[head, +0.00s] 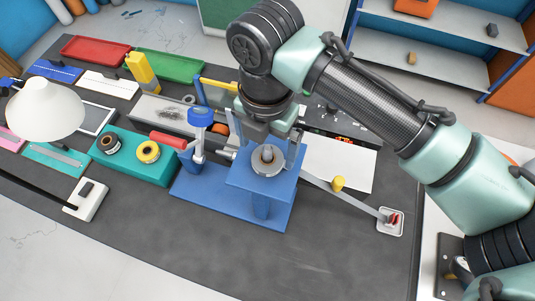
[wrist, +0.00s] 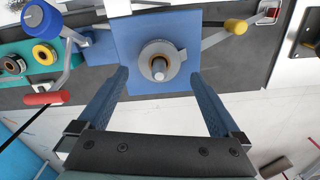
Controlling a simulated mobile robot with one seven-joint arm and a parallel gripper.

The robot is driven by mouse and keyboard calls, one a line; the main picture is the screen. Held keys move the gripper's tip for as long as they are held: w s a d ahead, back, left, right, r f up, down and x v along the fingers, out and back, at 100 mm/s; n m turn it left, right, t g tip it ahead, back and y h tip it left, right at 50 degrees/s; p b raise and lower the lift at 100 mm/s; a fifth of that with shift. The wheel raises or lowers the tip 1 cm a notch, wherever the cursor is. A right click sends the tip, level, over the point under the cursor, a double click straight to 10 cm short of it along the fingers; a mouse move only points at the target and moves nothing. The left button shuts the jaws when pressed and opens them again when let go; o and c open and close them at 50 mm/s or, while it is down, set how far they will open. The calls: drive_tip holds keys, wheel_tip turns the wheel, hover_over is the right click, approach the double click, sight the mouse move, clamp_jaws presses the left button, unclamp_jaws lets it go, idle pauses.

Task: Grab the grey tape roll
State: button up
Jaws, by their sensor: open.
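The grey tape roll (head: 262,167) sits on the raised blue platform of a stand (head: 272,211) in the middle of the bench. In the wrist view the grey roll (wrist: 150,50) lies flat around an upright metal peg, with a small grey tab on its right side. My gripper (head: 268,142) is above the platform, pointing down. In the wrist view my gripper (wrist: 160,73) is open, with one finger on each side below the roll in the picture. Nothing is between the fingers, and they look apart from the roll.
A blue clamp with a red handle (head: 168,140) stands close left of the roll. A yellow-knobbed lever (head: 338,183) reaches right. A teal block (head: 124,165) holds a dark roll and a yellow roll. A white lamp (head: 45,108) is at left. The front bench is clear.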

drive_tip(key=shift+f+p, duration=0.35)
drive_tip(key=shift+f, duration=1.5)
drive_tip(key=c, duration=1.3)
